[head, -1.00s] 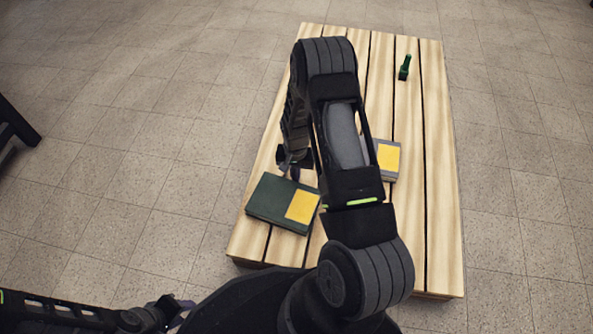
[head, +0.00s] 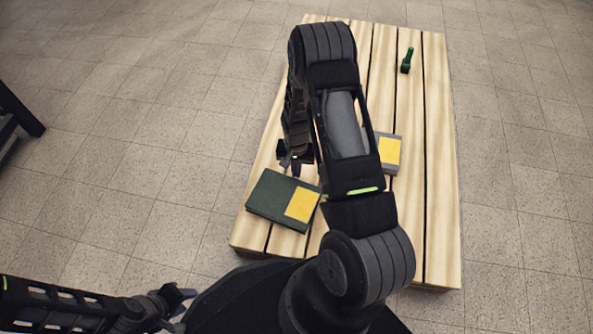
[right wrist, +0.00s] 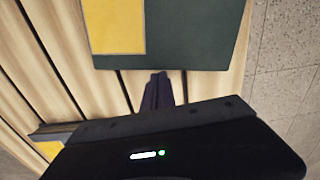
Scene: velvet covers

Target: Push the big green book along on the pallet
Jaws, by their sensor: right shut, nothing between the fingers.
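The big green book (head: 268,196), with a yellow patch on its cover, lies flat on the near left part of the slatted pallet (head: 439,180). In the right wrist view the book (right wrist: 195,38) fills the top. My right gripper (head: 292,168) is shut and empty at the book's far edge. In the right wrist view its dark fingers (right wrist: 160,78) end right at that edge; I cannot tell whether they touch. My left gripper (head: 188,308) is open and empty at the lower left, off the pallet.
A smaller grey book (head: 387,153) with a yellow patch lies on the pallet's middle, partly hidden by my right arm. A small green object (head: 407,60) stands near the far end. Tiled floor surrounds the pallet. A dark piece of furniture (head: 20,112) stands at the far left.

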